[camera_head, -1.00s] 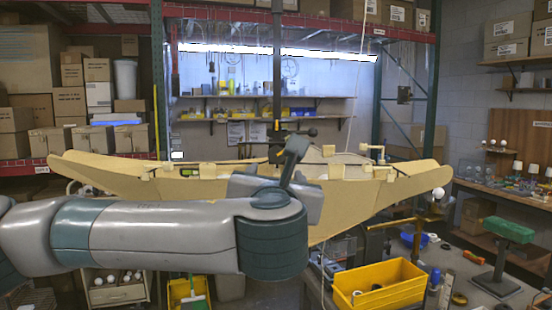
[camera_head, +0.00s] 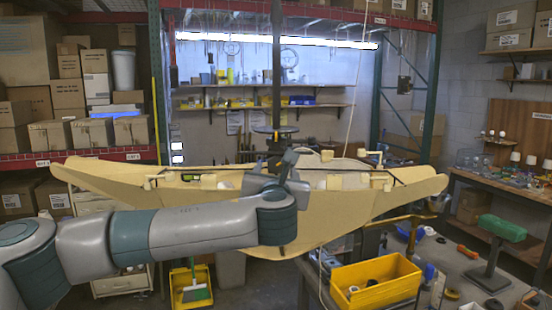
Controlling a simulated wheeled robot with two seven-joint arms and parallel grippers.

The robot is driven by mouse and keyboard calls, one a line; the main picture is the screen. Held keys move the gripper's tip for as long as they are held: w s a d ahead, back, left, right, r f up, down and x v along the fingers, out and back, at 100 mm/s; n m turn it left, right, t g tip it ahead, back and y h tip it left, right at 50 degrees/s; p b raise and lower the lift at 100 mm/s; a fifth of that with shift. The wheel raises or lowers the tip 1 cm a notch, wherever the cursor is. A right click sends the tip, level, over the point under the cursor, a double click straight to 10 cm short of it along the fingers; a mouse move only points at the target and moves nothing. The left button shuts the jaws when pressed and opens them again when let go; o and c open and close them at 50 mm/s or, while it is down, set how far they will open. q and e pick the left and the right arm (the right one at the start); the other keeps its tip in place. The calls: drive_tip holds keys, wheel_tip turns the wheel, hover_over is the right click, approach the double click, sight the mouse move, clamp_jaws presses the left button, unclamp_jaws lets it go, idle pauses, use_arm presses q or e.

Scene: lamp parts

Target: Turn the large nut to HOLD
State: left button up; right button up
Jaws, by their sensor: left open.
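A tan, boat-shaped lamp body (camera_head: 345,212) hangs across the middle of the head view. A dark vertical rod (camera_head: 277,75) comes down to its centre. A flat, dark round piece (camera_head: 275,130) sits around the rod just above the body; it may be the large nut, but I see no HOLD mark on it. My left gripper (camera_head: 282,162) is open at the centre of the body, just below this round piece. I cannot tell whether it touches anything there. My left arm hides part of the body's left front. My right gripper is not in view.
A yellow bin (camera_head: 376,285) stands on the workbench at lower right, near a green-topped stand (camera_head: 502,227). A thin pale cord (camera_head: 352,80) hangs right of the rod. Shelves with boxes stand at left.

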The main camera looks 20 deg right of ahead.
sight(276, 167)
use_arm(q)
drive_tip(key=shift+p+x, duration=0.7)
drive_tip(key=shift+x, duration=1.15)
drive_tip(key=c, duration=1)
